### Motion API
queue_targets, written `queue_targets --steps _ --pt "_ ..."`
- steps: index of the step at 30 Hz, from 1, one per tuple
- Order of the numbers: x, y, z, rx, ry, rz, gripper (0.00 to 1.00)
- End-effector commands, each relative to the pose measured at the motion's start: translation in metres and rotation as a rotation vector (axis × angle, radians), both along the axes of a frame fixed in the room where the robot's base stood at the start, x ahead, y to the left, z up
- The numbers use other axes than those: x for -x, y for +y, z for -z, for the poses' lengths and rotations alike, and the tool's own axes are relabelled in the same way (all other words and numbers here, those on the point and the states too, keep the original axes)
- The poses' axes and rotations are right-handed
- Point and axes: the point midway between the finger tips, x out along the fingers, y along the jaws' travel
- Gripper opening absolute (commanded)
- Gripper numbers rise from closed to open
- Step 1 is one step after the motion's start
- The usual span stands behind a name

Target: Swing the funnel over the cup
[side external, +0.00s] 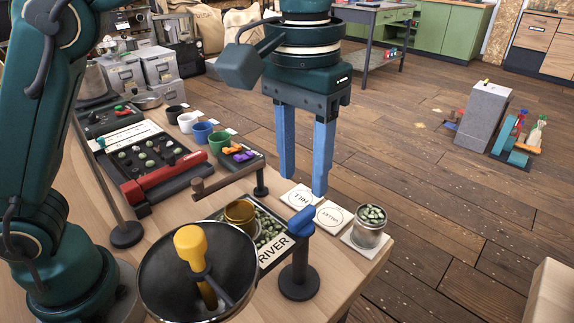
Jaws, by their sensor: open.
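My gripper (304,185) hangs above the bench with its two blue fingers apart and nothing between them. Below it, a dark post (299,266) carries a blue handle (300,220), apart from the fingers. A wide dark funnel-like bowl (153,286) stands at the front, with a yellow knob on a brass stem inside it. A brass open-topped vessel (240,213) is behind it; I cannot tell which of these is the funnel. A metal cup (369,237) holding green beans stands at the right. Black (175,115), white (188,123), blue (202,133) and green (219,143) cups stand behind.
A tray marked RIVER (270,262) holds green beans. A FILL card (299,197) and another card (333,214) lie beside it. A second post (261,181) has a horizontal bar (230,182). A bean-grading tray (150,160) lies at the left. The bench's right edge is close.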

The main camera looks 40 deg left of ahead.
Motion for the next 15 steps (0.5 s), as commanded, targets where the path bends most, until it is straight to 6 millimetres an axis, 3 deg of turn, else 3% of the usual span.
queue_targets --steps 15 --pt "0.003 -0.004 0.042 -0.011 0.023 0.018 0.47"
